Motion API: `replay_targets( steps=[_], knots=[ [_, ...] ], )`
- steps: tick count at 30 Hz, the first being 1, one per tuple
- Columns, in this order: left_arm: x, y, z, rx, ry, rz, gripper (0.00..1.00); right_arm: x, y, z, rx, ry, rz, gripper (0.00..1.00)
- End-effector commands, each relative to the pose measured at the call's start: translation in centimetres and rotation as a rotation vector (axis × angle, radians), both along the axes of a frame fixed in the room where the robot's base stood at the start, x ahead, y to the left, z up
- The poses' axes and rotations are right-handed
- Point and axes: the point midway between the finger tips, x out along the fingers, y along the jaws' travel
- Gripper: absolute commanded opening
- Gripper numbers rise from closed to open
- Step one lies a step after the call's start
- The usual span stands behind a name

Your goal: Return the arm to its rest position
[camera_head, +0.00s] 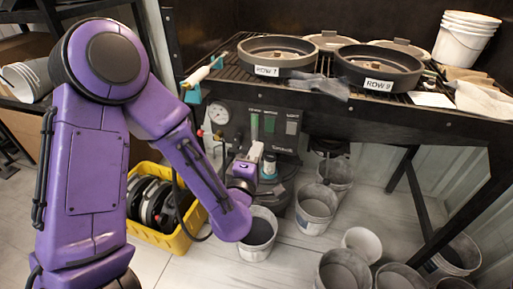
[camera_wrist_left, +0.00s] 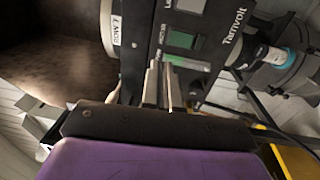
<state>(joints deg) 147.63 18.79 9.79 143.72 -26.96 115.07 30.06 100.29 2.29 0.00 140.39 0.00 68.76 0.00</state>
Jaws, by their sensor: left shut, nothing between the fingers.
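My purple left arm (camera_head: 185,150) comes in from the left in the head view, bent at a large round joint, with its forearm reaching down to the right. My left gripper (camera_head: 256,152) is in front of the lower part of a dark gauge panel (camera_head: 240,118), below the rack table. In the left wrist view the two fingers of the left gripper (camera_wrist_left: 162,70) are together and hold nothing. The panel with its green display (camera_wrist_left: 182,40) lies beyond them. I cannot tell the exact gap between fingertips and panel. My right gripper is in neither view.
Two dark round pans, labelled ROW 7 (camera_head: 275,52) and ROW 9 (camera_head: 377,70), sit on the rack table (camera_head: 440,122). A yellow crate (camera_head: 178,240) stands on the floor behind my arm. Several buckets, one of them (camera_head: 258,235) near my wrist, stand under the table.

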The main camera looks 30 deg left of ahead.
Motion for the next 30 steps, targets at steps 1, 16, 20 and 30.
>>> replay_targets(
  steps=[1, 16, 20, 30],
  knots=[
    [0.0, 0.0, -0.1, 0.0, 0.0, 0.0, 0.0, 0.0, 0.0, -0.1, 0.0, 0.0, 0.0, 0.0],
    [0.3, -0.7, -1.2, 0.133, 0.092, -0.033, 0.0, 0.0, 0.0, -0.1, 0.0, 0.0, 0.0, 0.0],
    [-0.6, -0.7, -7.9, 0.458, 0.435, -0.121, 0.0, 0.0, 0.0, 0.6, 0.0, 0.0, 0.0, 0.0],
    [-18.6, 2.8, -27.7, 0.873, 1.326, -0.492, 0.0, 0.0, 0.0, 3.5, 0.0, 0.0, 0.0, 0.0]
  ],
)
